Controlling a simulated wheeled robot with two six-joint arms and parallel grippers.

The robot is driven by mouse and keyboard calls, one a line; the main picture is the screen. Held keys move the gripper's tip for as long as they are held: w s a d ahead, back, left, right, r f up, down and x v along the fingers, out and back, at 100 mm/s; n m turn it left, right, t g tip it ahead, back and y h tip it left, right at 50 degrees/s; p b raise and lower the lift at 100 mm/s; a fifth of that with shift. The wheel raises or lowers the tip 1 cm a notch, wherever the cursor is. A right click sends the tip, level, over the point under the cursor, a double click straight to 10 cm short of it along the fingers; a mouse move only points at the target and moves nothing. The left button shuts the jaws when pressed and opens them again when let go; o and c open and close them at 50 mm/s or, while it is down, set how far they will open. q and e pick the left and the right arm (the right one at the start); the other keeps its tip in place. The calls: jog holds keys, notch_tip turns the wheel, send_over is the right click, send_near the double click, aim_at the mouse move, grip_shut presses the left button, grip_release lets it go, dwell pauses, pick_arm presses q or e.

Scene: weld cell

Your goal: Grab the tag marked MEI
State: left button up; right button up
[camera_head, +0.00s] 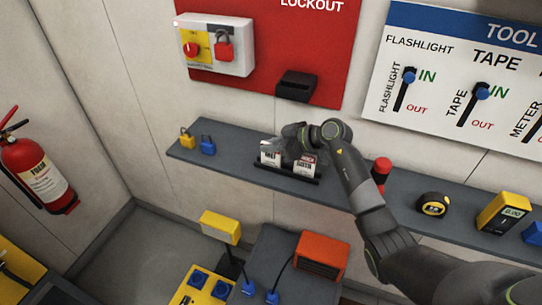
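Two small white tags stand side by side in a dark holder (284,175) on the grey wall shelf. The left tag (270,159) and the right tag (305,167) both carry dark lettering, too small for me to tell which one reads MEI. My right gripper (276,148) is over the tags, close to their top edges. Its fingers are small and blurred, so I cannot tell whether they are open or touch a tag. The wrist hides part of the right tag's top. My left gripper is not in view.
On the shelf (225,163) are a yellow padlock (187,138), a blue padlock (208,145), a red-topped object (381,167), a tape measure (432,205) and a yellow meter (502,213). The red lockout board (325,55) hangs behind. An orange box (320,256) stands below.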

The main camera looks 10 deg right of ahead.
grip_shut()
